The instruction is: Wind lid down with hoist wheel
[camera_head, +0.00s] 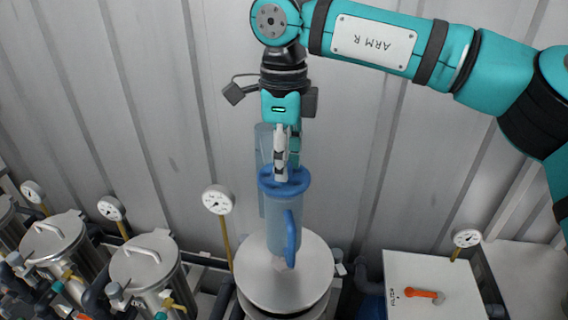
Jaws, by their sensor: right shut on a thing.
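My right gripper (281,172) points straight down from above. It is shut on the blue top (285,188) of a grey-blue cylinder, and its fingertips are partly hidden there. The cylinder (286,222) stands above the large vessel, in front of the wall. A blue upright part (291,238), seen nearly edge-on, is on its front; I cannot tell whether it is the hoist wheel or a handle. The round steel lid (282,285) is at the vessel's top, below the cylinder; whether it is fully seated cannot be told. My left gripper is not in view.
Smaller steel vessels with handled lids (142,260) stand at the left. A gauge (217,199) is left of the large lid. A white box (434,287) with an orange lever (421,295) stands at the right. The corrugated wall (150,100) is close behind.

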